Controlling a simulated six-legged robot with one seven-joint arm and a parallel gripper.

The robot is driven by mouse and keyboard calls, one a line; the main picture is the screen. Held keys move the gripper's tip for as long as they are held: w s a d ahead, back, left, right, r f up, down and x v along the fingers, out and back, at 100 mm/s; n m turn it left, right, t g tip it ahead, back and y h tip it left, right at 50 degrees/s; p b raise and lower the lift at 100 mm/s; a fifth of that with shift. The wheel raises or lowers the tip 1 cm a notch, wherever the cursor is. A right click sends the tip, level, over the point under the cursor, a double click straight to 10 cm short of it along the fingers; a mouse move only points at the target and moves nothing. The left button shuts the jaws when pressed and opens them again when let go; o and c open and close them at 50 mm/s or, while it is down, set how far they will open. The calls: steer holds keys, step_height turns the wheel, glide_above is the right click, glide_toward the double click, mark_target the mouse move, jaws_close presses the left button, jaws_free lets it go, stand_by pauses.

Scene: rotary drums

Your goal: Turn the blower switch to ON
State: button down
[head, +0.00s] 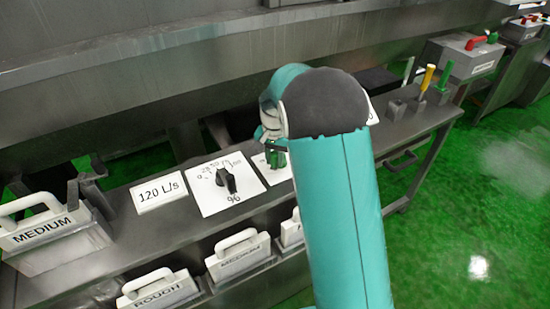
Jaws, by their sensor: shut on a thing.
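My gripper (274,155) is at the far end of my teal arm, low over a white plate (281,175) on the grey bench. The arm and gripper cover most of this plate, so its label cannot be read. The gripper is shut on what appears to be the switch on this plate. The switch is mostly hidden, and its turned position cannot be told.
Left of the gripper is a dial plate (212,200) with a black knob (227,180) and a "120 L/s" sign (158,192). White-handled boxes marked MEDIUM (46,233) and ROUGH (158,290) line the bench. Yellow (427,78) and green levers stand at right.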

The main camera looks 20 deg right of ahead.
steer(key=c, duration=1.2)
jaws_free()
step_height(320, 180, up, 14)
steer(key=shift+f, duration=0.1)
steer(key=s+a+r+n+t, duration=0.15)
steer(key=s+r, duration=0.25)
steer(key=s, duration=0.4)
steer(key=s+a+r+n+t, duration=0.1)
steer(key=s+r+n, duration=0.1)
steer(key=s+r, duration=0.45)
steer(key=s+f+n+t, duration=0.1)
steer(key=s, duration=0.4)
steer(key=s+a+f+n+t, duration=0.1)
steer(key=s, duration=0.5)
steer(key=s+a+f+n+t, duration=0.1)
steer(key=s+f, duration=0.1)
steer(key=s, duration=0.3)
steer(key=shift+s+f, duration=0.1)
steer(key=shift+s, duration=0.05)
